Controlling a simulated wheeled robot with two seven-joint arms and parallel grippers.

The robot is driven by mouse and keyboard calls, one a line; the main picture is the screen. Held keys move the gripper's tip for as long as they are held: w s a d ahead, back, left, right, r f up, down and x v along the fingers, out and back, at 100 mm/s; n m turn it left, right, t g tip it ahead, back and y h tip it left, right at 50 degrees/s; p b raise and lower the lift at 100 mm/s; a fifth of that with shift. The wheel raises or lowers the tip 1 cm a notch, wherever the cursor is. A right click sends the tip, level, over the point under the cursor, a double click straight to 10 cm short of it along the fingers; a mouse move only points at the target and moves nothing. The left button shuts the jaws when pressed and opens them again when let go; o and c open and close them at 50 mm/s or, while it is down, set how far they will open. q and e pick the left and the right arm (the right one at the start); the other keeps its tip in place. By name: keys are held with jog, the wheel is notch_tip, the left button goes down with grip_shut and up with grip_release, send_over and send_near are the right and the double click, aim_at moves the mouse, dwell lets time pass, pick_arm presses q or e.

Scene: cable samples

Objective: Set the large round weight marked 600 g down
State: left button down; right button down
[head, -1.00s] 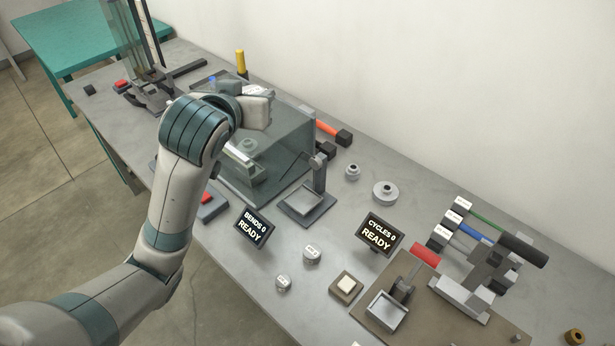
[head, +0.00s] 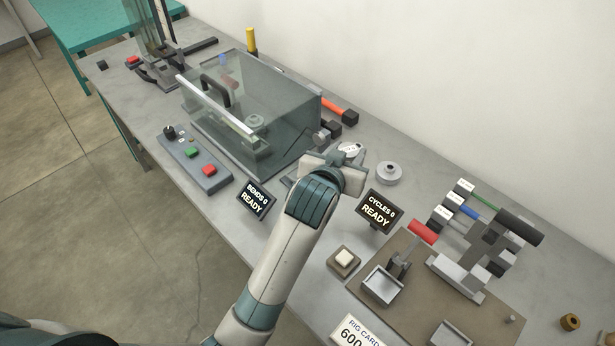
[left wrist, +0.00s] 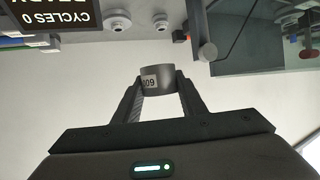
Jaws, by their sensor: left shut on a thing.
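The large round grey weight (left wrist: 157,78) is between the two fingertips of my left gripper (left wrist: 158,92) in the left wrist view; its white label reads 600, upside down. In the head view its pale labelled top (head: 350,149) shows just beyond my left gripper (head: 338,162). The gripper is shut on the weight, right of the glass-sided box and behind the CYCLES display. Whether the weight touches anything beneath is hidden. My right gripper is out of view.
A glass box (head: 240,95) stands to the left. A ring-shaped weight (head: 389,173) lies right of the gripper. The BENDS display (head: 254,199) and CYCLES display (head: 379,210) stand in front. A rig with a small tray (head: 383,286) is at front right. A rig card (head: 357,333) lies nearby.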

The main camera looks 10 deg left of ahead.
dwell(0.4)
pick_arm(q)
jog(key=w+a+f+p, duration=0.1)
jog(key=a+f, duration=0.1)
jog(key=a, duration=0.1)
jog(key=w+a+f+p, duration=0.1)
jog(key=w+a+f, duration=0.1)
jog(key=a, duration=0.2)
jog(key=w+a+f, duration=0.1)
jog(key=a+f, duration=0.2)
jog(key=a, duration=0.1)
jog(key=shift+w+p, duration=0.2)
jog(key=shift+p, duration=0.2)
jog(key=shift+d, duration=0.1)
jog(key=shift+f+p, duration=0.55)
jog(key=shift+f, duration=1.45)
jog(key=shift+f, duration=0.6)
